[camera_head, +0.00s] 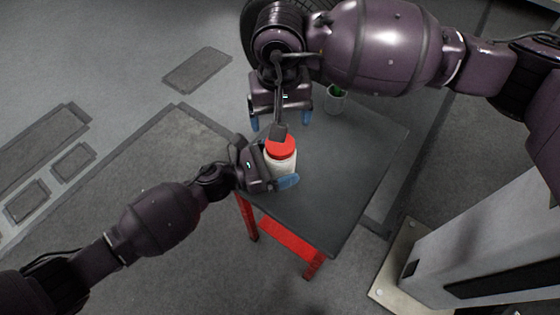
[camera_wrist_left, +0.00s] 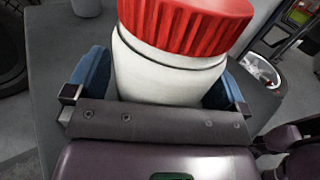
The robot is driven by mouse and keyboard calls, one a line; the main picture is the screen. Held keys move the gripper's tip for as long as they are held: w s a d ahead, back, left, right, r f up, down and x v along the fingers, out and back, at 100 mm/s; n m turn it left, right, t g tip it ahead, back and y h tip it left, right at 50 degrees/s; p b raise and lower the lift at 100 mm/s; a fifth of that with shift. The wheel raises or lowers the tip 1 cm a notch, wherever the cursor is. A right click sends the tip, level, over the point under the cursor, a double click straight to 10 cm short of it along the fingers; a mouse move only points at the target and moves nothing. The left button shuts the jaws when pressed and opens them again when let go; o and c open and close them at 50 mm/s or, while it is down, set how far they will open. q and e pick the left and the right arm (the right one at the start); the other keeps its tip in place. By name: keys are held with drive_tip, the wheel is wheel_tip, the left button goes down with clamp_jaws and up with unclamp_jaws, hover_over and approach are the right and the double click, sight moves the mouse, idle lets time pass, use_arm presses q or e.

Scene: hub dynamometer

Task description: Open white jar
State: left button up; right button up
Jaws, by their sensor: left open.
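The white jar (camera_head: 281,165) with a red ribbed lid (camera_head: 281,146) stands upright on the dark table top (camera_head: 345,185). My left gripper (camera_head: 272,178) is at table height with its blue fingers on either side of the jar body. In the left wrist view, the jar body (camera_wrist_left: 165,75) is between the two open fingers, and the red lid (camera_wrist_left: 185,22) rises above them. I cannot tell whether the fingers touch the jar. My right gripper (camera_head: 281,117) hangs above and behind the jar, its blue fingers spread apart. A dark part of that arm partly covers the lid.
The table has red legs (camera_head: 313,266). A tyre (camera_head: 258,22) is behind it. A grey post (camera_head: 480,245) stands at the right. The table's right side is clear.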

sight(280, 160)
use_arm(q)
drive_tip(key=c, duration=1.7)
use_arm(e)
drive_tip(key=m, duration=2.5)
drive_tip(key=shift+m, duration=0.4)
drive_tip(key=m, duration=0.9)
drive_tip(key=shift+m, duration=0.4)
drive_tip(key=m, duration=0.9)
drive_tip(key=shift+f, duration=4)
